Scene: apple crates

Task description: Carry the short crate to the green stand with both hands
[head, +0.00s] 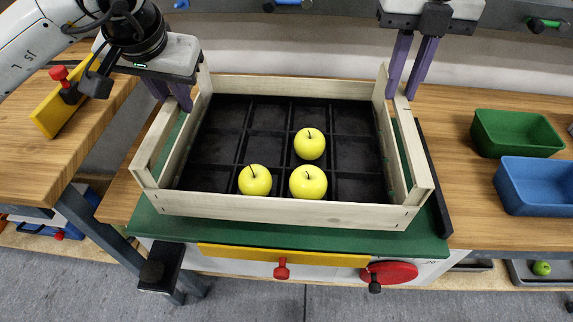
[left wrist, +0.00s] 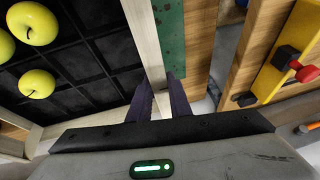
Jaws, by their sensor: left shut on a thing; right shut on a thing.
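The short crate (head: 290,209) is a pale wooden frame with a black divided insert, and it sits over the green stand (head: 290,232) in the head view. I cannot tell whether it touches the stand. Three yellow-green apples (head: 308,182) lie in its compartments. My left gripper (head: 182,103) is shut on the crate's left side wall near the back corner; its purple fingers also show in the left wrist view (left wrist: 163,98), on the crate's wall (left wrist: 145,40). My right gripper (head: 400,95) is shut on the right side wall near the back corner.
A green bin (head: 515,133) and a blue bin (head: 540,186) stand on the wooden bench to the right. A yellow bar with a red knob (head: 65,98) is at the left. A yellow strip (head: 285,256) and a red disc (head: 390,273) are below the stand's front edge.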

